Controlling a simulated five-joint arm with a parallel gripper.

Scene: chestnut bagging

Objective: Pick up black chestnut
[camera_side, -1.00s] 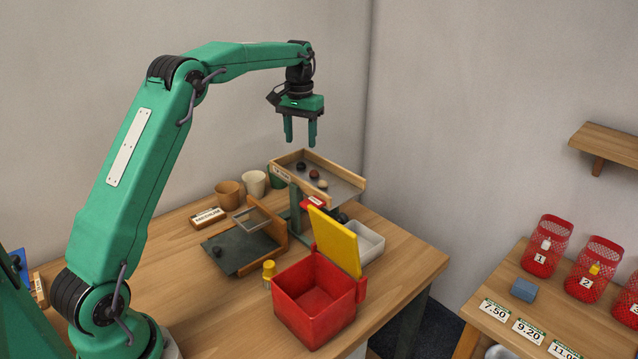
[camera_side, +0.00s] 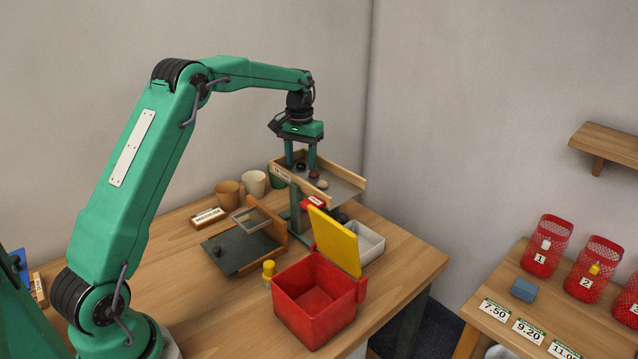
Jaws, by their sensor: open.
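The black chestnut (camera_side: 301,167) lies in the raised wooden-sided tray (camera_side: 348,184), at its far left end. A reddish-brown chestnut (camera_side: 314,175) and a pale one (camera_side: 323,185) lie in a row to its right. My gripper (camera_side: 301,166) is open and points straight down over the tray's left end. Its two fingers reach down to about the tray's level, one on each side of the black chestnut in the picture. I cannot tell whether they touch it. The fingers partly cover the tray's back wall.
A red box (camera_side: 315,305) with a raised yellow lid (camera_side: 335,242) stands in front of the tray. A white bin (camera_side: 366,245) sits below it. Cups (camera_side: 228,194) stand left of it. A dark board (camera_side: 240,250) with a dark knob lies on the table.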

